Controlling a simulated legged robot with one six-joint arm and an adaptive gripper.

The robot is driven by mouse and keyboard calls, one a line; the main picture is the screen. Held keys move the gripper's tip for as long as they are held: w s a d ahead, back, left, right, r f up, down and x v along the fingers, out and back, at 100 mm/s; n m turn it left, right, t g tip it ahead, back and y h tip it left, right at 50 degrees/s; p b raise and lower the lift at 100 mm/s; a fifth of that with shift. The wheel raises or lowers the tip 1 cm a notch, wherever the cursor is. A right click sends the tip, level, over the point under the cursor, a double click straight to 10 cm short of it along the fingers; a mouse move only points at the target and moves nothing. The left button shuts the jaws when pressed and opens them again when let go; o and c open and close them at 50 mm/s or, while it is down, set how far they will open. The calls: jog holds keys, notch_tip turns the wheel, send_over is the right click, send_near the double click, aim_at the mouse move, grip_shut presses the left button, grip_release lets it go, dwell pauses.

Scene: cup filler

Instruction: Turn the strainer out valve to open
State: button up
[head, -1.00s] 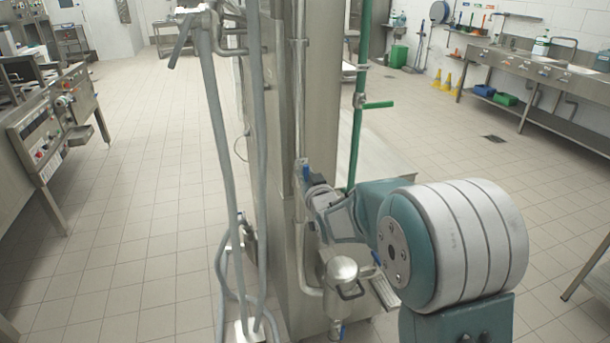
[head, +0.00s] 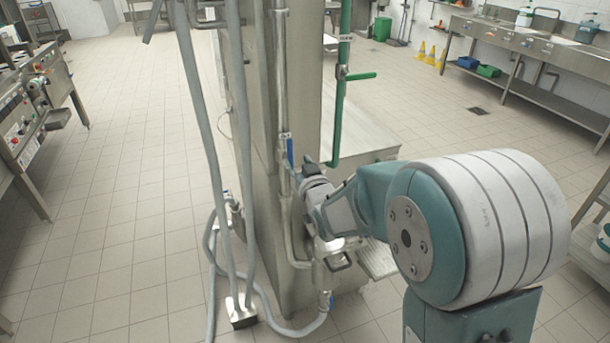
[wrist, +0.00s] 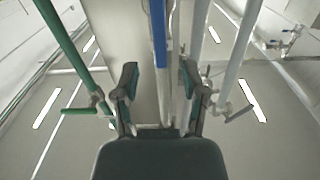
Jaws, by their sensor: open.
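A valve with an upright blue lever (head: 290,150) sits on the steel pipe at the front of the machine in the head view. A small label shows just above it, too small to read. My gripper (head: 308,168) is beside the lever, a little to its right. In the wrist view, the blue lever (wrist: 158,28) runs down the middle, in line with the gap between the two fingers of my gripper (wrist: 160,76). The fingers are open and hold nothing. Contact cannot be told. The strainer body is mostly hidden behind my arm.
A green pipe with a green lever (head: 360,76) stands to the right of the machine. Open tiled floor (head: 130,200) lies left.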

jog(key=v, duration=0.5)
jog(key=shift+s+d+f, duration=0.1)
jog(key=shift+s, duration=0.3)
jog(key=s+d+m+g+h, duration=0.1)
jog(key=s+d+g, duration=0.2)
jog(key=s, duration=0.6)
jog(key=s+d+r+m+g+h, duration=0.1)
jog(key=s+g, duration=0.4)
jog(key=s, duration=0.5)
jog(key=s+d+m+g+h, duration=0.1)
jog(key=s+d+g+h, duration=0.2)
jog(key=s, duration=0.7)
jog(key=d, duration=0.2)
jog(key=shift+d+r+g, duration=0.2)
jog(key=shift+d+g, duration=0.1)
jog(key=shift+g, duration=0.1)
